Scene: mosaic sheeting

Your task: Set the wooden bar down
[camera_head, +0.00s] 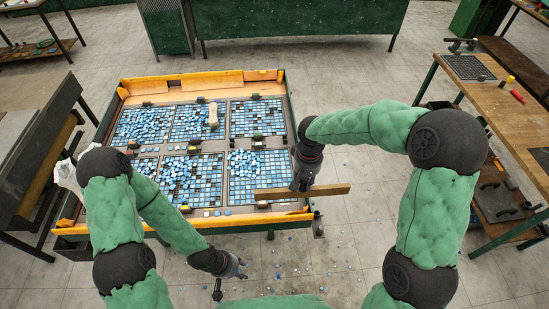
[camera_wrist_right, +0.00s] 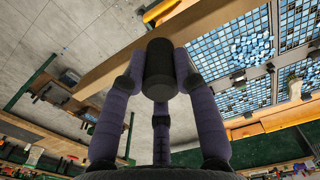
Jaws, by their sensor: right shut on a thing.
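The wooden bar (camera_head: 331,190) is a long, narrow plank held level across the front right of the mosaic table. Its left end lies over the front right panel and its right end sticks out past the table's edge over the floor. My right gripper (camera_head: 303,178) is shut on it. In the right wrist view, the fingers close around a dark cylinder (camera_wrist_right: 160,70) that sits against the bar (camera_wrist_right: 112,72). Whether the bar touches the table is hard to tell. My left gripper (camera_head: 236,268) hangs in front of the table over the floor; its fingers are too small to read.
The mosaic table (camera_head: 127,82) has an orange rim and several panels of blue tiles, with loose tiles heaped on some. A pale block (camera_head: 213,114) stands near the back middle. Loose tiles litter the floor in front. A wooden workbench (camera_head: 507,108) stands at the right.

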